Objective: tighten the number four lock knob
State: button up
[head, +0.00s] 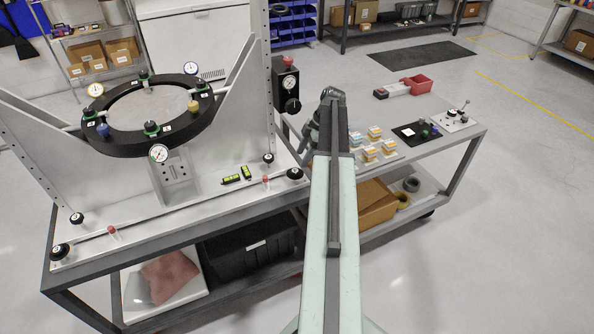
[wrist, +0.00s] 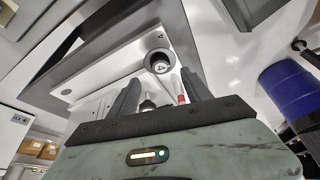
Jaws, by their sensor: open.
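The mirror fixture has a black ring (head: 125,145) on a light grey base plate. Black lock knobs stand at the plate's corners: two at the right, the back one (head: 268,158) and the front one (head: 295,174), and two at the left, the upper one (head: 77,218) and the lower one (head: 60,251). Their numbers are too small to read in the head view. In the wrist view, my gripper (wrist: 160,77) is open and empty. A black knob with a pale marked cap (wrist: 160,62) shows just beyond the fingertips; I cannot read its mark surely. My gripper is hidden in the head view.
A black box with a gauge (head: 287,90) stands on the upright. A blue drum (wrist: 292,90) shows at right.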

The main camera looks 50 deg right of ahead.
aim_at(295, 170)
jog(key=b+x, duration=0.5)
jog(key=x, duration=0.1)
jog(key=shift+f, duration=0.25)
jog(key=shift+r, duration=0.1)
grip_shut()
jog(key=shift+a, duration=0.2)
jog(key=shift+d, duration=0.1)
